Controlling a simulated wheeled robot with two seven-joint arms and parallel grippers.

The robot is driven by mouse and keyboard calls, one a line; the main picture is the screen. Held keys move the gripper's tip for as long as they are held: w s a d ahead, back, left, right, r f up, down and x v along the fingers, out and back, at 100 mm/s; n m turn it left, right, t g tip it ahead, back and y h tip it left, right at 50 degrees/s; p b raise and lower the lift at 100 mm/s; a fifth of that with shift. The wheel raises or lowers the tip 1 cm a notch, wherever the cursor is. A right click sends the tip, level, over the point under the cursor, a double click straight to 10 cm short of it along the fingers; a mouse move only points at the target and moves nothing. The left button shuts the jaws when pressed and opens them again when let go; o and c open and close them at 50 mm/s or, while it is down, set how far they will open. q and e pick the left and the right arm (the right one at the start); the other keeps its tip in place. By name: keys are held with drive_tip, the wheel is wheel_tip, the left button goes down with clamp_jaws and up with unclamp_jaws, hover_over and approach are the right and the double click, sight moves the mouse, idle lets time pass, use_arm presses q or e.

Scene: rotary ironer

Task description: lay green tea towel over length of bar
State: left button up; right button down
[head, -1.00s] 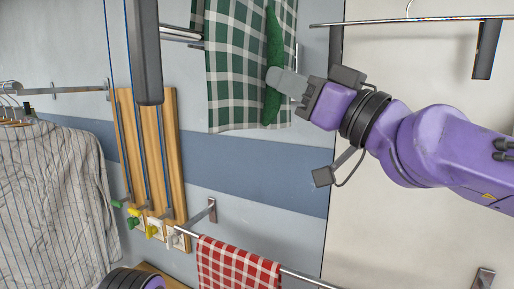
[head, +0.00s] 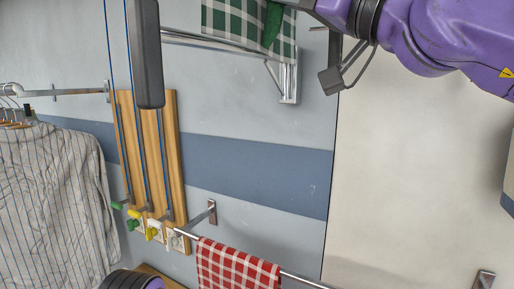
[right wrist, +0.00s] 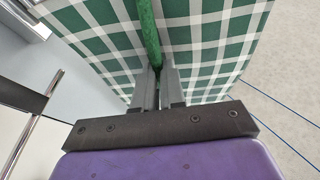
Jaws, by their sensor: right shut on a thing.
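The green and white checked tea towel (head: 228,18) hangs at the top edge of the head view, its upper part out of frame. My right gripper (right wrist: 159,88) is shut on the green tea towel (right wrist: 205,30) in the right wrist view, with a bunched green fold between its fingers. A metal bar (head: 305,280) low on the wall carries a red checked towel (head: 238,265). My left gripper is not in view.
A chrome rack (head: 290,80) is on the wall just below the green towel. A wooden panel (head: 172,150) with colored knobs stands left. A striped shirt (head: 55,190) hangs at far left. A dark grey upright piece (head: 147,55) hangs at the upper left.

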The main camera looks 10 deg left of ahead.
drive_tip(key=r, duration=0.2)
drive_tip(key=shift+a+r, duration=0.25)
drive_tip(key=shift+r, duration=0.05)
drive_tip(key=s+d+b, duration=0.1)
drive_tip(key=s+d, duration=0.1)
drive_tip(key=d, duration=0.5)
drive_tip(key=shift+s+d+b, duration=0.3)
drive_tip(key=shift+d, duration=0.1)
drive_tip(key=shift+a, duration=0.1)
